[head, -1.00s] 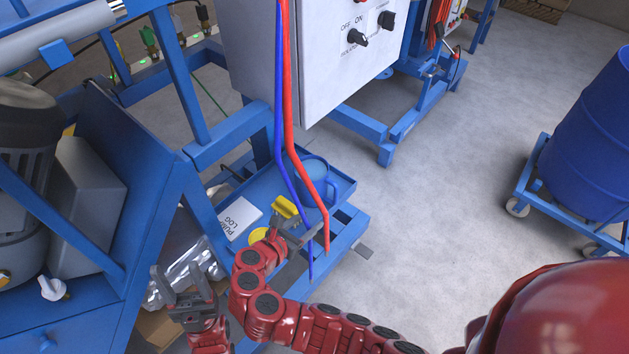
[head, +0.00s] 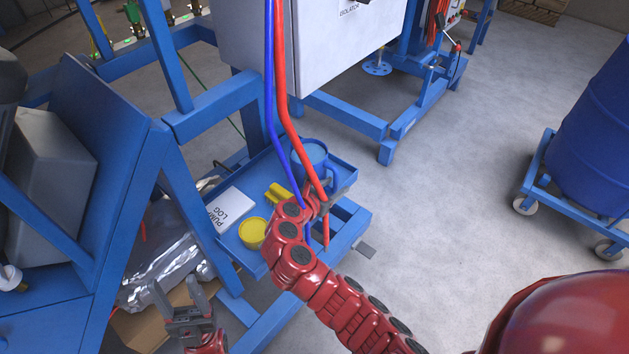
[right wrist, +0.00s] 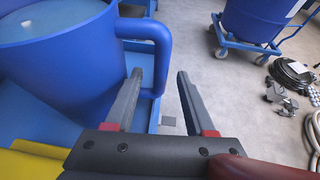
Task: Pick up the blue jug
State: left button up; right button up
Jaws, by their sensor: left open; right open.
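The blue jug (head: 309,153) stands upright on the blue tray shelf, partly behind the red and blue hoses. In the right wrist view the jug (right wrist: 60,65) fills the upper left, with liquid inside and its handle (right wrist: 159,55) toward me. My right gripper (head: 328,194) is open beside the jug's handle side. In the right wrist view the handle appears between the two open fingers (right wrist: 160,88); I cannot tell how deep it lies. My left gripper (head: 187,312) is open and empty at the lower left, away from the jug.
On the shelf (head: 254,172) are a white pump log (head: 230,209), a yellow object (head: 279,194) and a yellow round container (head: 253,233). Red (head: 281,95) and blue hoses hang in front of the jug. A blue drum (head: 597,145) stands on a wheeled dolly at right. Floor between is clear.

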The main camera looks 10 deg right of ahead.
jog(key=shift+w+d+f, duration=0.2)
jog(key=shift+w+d, duration=0.15)
jog(key=shift+d, duration=0.05)
jog(key=shift+r, duration=0.1)
grip_shut()
jog(key=shift+r, duration=0.2)
notch_tip(320, 180, up, 10)
jog(key=shift+f+p, duration=0.1)
jog(key=shift+p, duration=0.45)
